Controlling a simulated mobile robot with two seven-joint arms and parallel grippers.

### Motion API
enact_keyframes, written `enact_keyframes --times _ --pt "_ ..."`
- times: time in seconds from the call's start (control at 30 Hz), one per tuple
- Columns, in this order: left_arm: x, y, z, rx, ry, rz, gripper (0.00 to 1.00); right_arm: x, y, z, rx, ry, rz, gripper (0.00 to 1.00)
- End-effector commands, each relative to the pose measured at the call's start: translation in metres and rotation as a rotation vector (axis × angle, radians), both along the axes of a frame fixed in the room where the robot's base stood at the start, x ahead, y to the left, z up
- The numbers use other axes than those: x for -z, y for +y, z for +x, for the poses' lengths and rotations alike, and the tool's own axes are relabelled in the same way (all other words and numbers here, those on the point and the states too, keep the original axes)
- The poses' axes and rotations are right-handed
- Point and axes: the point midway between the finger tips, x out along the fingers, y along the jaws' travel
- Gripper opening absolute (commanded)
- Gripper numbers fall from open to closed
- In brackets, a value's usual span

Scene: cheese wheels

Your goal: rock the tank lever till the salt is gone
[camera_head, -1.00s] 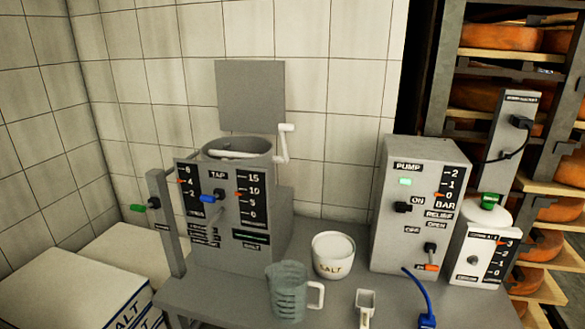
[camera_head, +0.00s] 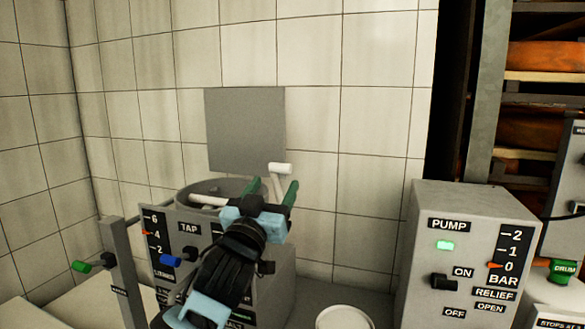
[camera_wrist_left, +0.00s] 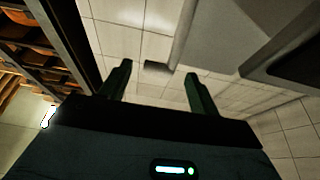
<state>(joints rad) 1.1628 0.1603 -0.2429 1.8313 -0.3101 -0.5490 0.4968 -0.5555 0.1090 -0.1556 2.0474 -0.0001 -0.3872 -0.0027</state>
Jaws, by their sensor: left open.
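The grey tank (camera_head: 270,265) with the TAP panel stands at lower left of the head view, largely covered by my left arm. Its lever, a white handle (camera_head: 280,168) on a thin arm, rises at its right side. My left gripper (camera_head: 271,190) is open, its green fingers pointing up on either side of the lever's arm in the picture, just below the handle. I cannot tell whether they touch it. In the left wrist view the gripper (camera_wrist_left: 157,76) is spread, with a small grey piece between the fingertips. Salt inside the tank is not visible. My right gripper is not in view.
A grey square plate (camera_head: 245,130) stands upright behind the tank. A white pale bar (camera_head: 208,200) crosses the tank's mouth. The PUMP box (camera_head: 462,290) is at right, with a white tub (camera_head: 345,318) between. Green and blue tap handles are at left.

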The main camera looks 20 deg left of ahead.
Motion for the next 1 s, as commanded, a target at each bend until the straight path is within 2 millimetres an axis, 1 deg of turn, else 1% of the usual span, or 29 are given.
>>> enact_keyframes --times 0.07,0.13,0.27,0.33,0.43,0.73,0.9,1.0 --pt "-0.005 0.0 0.0 -0.001 -0.009 -0.001 0.62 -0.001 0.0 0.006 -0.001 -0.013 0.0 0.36" --pt "-0.006 0.0 0.0 -0.001 -0.01 -0.002 0.62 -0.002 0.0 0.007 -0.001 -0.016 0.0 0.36" --pt "-0.006 0.0 0.002 -0.001 -0.009 -0.002 0.62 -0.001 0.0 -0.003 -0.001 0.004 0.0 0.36" --pt "-0.008 0.0 0.006 -0.001 -0.009 -0.002 0.62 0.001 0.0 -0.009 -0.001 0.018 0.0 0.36" --pt "-0.013 0.0 0.016 -0.001 -0.009 -0.002 0.62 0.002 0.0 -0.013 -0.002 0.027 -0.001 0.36" --pt "-0.027 -0.002 0.053 -0.001 -0.008 -0.001 0.62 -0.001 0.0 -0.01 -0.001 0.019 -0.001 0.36" --pt "-0.032 -0.002 0.066 0.0 -0.008 -0.002 0.62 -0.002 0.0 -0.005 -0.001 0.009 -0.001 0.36" --pt "-0.033 -0.003 0.07 -0.001 -0.008 -0.002 0.62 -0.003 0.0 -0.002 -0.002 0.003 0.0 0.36"
